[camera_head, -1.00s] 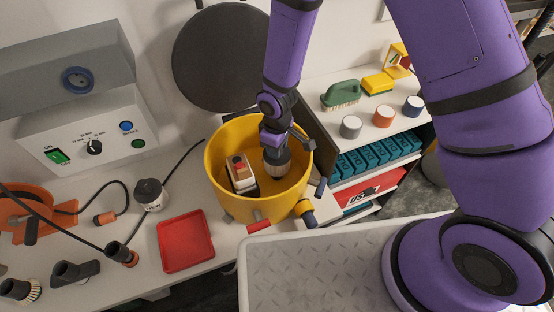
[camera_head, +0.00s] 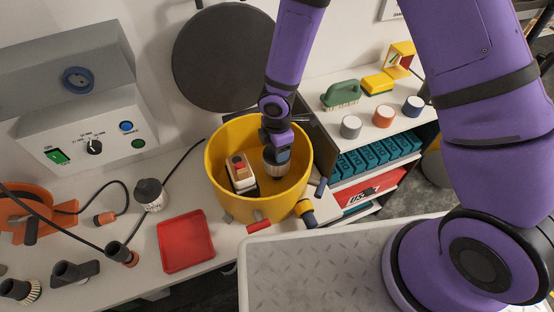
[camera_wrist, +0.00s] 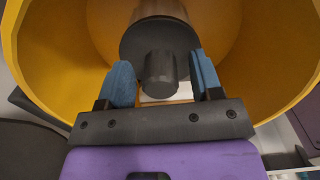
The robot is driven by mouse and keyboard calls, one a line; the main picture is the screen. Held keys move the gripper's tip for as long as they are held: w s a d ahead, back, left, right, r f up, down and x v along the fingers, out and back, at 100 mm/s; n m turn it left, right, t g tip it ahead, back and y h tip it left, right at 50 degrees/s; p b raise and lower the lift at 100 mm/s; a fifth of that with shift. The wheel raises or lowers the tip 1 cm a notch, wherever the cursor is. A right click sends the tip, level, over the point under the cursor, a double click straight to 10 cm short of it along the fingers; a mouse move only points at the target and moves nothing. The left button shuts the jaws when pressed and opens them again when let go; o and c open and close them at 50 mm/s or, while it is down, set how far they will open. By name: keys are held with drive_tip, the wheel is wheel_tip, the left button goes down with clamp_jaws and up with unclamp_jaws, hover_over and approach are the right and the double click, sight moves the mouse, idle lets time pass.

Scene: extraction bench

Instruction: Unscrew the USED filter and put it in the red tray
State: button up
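The filter (camera_head: 276,165) is a pale ribbed cylinder with a dark cap, standing inside the yellow bucket (camera_head: 223,200). In the wrist view its dark round cap and central knob (camera_wrist: 160,72) face me, with a tan body behind; no USED label is readable. My gripper (camera_wrist: 161,64) is at the cap, its two blue fingers on either side of the knob with visible gaps. It is open and holds nothing. In the head view my gripper (camera_head: 277,148) hides part of the cap. The red tray (camera_head: 186,241) lies empty on the bench, left of the bucket.
A white block with a red and brown top (camera_head: 240,172) stands in the bucket beside the filter. The bucket wall surrounds my gripper. A dark-capped jar (camera_head: 150,194) and an orange-ended hose (camera_head: 122,254) are near the tray. Shelves (camera_head: 375,160) stand right.

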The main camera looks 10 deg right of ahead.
drive_tip(key=m, duration=1.7)
drive_tip(key=shift+m, duration=0.4)
drive_tip(key=m, duration=0.3)
drive_tip(key=shift+m, duration=0.4)
drive_tip(key=m, duration=0.6)
drive_tip(key=shift+c, duration=0.4)
